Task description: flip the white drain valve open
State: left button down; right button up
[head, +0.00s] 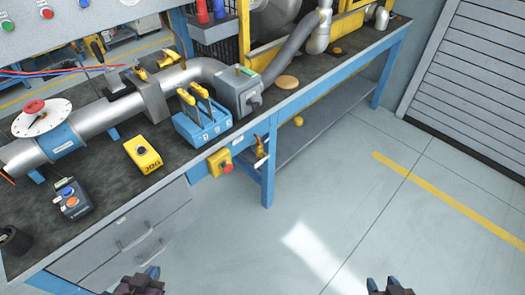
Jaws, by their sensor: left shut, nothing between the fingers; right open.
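The drain valve (259,147) is a small brass fitting on the front of the blue bench leg, below the bench top. Its white lever (262,162) hangs at its lower end and points down and slightly left. My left gripper (150,273) is at the bottom edge of the head view, shut and empty, in front of the grey drawers. My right gripper (383,285) is at the bottom edge to the right, open and empty over the floor. Both are well apart from the valve, and most of each is cut off by the frame.
A yellow box with a red button (220,163) sits just left of the valve. A blue block with yellow levers (203,122) and a yellow pendant (142,154) are on the bench. A lower shelf (310,125) lies right of the leg. The floor in front (340,205) is clear.

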aim_at(257, 165)
jog(key=i+l+u, duration=0.1)
jog(key=l, duration=0.25)
jog(key=i+l+u, duration=0.1)
jog(key=i+l, duration=0.15)
jog(key=i+l+u, duration=0.15)
jog(key=l, duration=0.3)
jog(key=i+l+u, duration=0.1)
jog(key=l, duration=0.3)
